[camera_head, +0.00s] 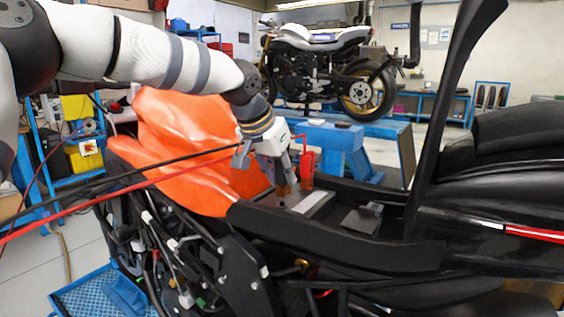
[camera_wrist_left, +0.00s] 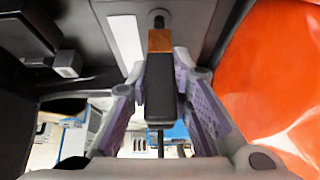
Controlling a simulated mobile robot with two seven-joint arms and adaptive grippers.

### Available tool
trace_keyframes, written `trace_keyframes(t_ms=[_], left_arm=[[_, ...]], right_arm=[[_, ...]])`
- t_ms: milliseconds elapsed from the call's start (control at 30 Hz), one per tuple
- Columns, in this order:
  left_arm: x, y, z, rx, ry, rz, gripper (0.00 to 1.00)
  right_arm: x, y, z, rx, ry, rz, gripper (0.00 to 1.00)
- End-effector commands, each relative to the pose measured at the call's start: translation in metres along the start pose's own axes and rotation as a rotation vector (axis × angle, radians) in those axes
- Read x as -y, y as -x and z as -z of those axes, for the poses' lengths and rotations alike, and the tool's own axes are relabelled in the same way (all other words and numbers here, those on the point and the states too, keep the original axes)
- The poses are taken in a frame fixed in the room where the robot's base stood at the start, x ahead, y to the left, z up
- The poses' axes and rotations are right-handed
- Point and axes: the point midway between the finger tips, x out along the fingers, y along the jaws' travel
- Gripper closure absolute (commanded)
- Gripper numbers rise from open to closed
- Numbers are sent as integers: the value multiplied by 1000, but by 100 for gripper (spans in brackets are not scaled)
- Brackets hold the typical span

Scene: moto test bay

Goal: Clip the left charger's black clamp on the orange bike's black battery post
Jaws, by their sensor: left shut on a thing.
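My left gripper (camera_head: 280,165) is shut on the black clamp (camera_wrist_left: 160,92), above the open seat bay of the orange bike (camera_head: 185,140). The clamp's copper-coloured jaws (camera_wrist_left: 160,41) point down at a small round post (camera_wrist_left: 158,17) on the battery top. They also show in the head view (camera_head: 282,187). The jaws look at or just above the post; I cannot tell whether they touch or grip it. A red clamp (camera_head: 307,160) stands upright just right of my left gripper. My right gripper is in neither view.
The black cable (camera_head: 150,168) and red cable (camera_head: 130,189) stretch in from the left across the orange bodywork. A tall black panel (camera_head: 448,90) rises right of the bay. Yellow boxes (camera_head: 83,156) sit on blue shelving at left. Another motorcycle (camera_head: 330,65) stands behind.

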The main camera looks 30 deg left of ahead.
Motion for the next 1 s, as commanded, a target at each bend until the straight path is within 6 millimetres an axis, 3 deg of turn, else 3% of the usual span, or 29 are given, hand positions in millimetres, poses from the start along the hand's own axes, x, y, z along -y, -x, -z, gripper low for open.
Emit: trace_keyframes(t_ms=[1000], left_arm=[[0,-5,-7,-1,-1,1,100]], right_arm=[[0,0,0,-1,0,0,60]])
